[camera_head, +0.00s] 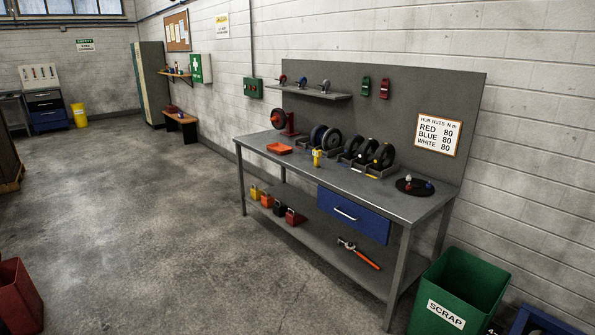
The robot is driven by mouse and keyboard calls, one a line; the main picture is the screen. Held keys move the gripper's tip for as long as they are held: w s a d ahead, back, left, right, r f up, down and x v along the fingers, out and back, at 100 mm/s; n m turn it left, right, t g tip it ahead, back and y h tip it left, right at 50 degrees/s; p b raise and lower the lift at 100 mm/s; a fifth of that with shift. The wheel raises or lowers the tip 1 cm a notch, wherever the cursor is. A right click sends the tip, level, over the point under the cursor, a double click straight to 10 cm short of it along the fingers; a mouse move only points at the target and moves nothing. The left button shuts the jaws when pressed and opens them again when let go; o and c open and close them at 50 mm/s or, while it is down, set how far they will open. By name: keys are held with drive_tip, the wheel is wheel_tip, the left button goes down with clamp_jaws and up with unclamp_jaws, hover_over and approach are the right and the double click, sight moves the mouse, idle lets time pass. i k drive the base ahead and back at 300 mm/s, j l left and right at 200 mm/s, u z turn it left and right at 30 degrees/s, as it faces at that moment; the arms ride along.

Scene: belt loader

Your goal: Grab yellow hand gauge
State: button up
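A small yellow upright object (317,158), which looks like the yellow hand gauge, stands on the grey workbench top (400,203), in front of the black wheels. It is too small to read any detail on it. A flat yellow strip (371,176) lies farther right on the bench top. A green hand-held item (365,86) and a red one (384,89) hang on the bench's back panel. My gripper is not in view.
A green scrap bin (455,290) stands at the bench's right end. The floor (170,220) in front is clear.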

sight(317, 154)
drive_tip(key=i+j, duration=0.15)
drive_tip(key=i, duration=0.75)
drive_tip(key=i+j+u, duration=0.15)
drive_tip(key=i, duration=0.7)
drive_tip(key=i+z, duration=0.25)
drive_tip(key=i, duration=0.3)
drive_tip(key=i+z, duration=0.25)
drive_tip(key=i, duration=0.3)
drive_tip(key=i+j+z, duration=0.25)
drive_tip(key=i, duration=0.3)
drive_tip(key=i+j+z, duration=0.25)
drive_tip(key=i, duration=0.3)
